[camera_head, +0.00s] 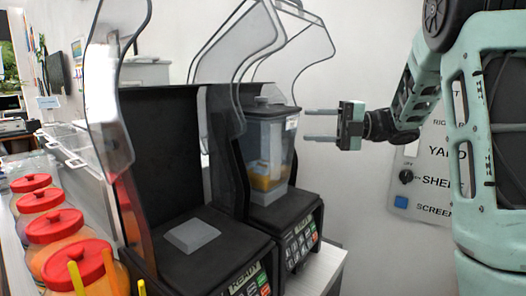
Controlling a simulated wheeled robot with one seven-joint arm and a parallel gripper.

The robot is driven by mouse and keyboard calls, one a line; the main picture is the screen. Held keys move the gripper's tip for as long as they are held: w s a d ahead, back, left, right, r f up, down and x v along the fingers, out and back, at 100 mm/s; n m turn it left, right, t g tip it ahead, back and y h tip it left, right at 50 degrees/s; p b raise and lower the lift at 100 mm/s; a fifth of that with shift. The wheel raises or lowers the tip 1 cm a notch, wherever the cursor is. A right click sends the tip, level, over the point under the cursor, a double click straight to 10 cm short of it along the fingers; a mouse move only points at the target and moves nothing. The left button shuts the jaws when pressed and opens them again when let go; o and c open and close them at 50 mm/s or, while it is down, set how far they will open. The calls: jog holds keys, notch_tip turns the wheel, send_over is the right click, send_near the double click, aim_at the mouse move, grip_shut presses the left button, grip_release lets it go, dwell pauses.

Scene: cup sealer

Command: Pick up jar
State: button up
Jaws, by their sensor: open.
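A clear jar (268,152) with a dark grey lid stands upright on the base of the right-hand machine (290,225), under its raised clear hood. Something yellow and white shows low inside it. My gripper (308,125) is to the right of the jar at the height of its upper part. Its two fingers point left toward the jar, one above the other in the picture. They are apart and nothing is between them. The fingertips appear close to the jar's right side, but I cannot tell the exact gap in depth.
A second black machine (205,255) with an empty base stands left of the jar. Several red-lidded jars (55,225) with orange contents line the left side. Clear raised hoods (240,42) hang above both machines. A wall panel (425,180) is behind my arm.

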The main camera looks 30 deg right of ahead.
jog(key=p+x, duration=0.4)
jog(key=x, duration=0.3)
grip_shut()
dwell(1.4)
jog(key=shift+r, duration=0.1)
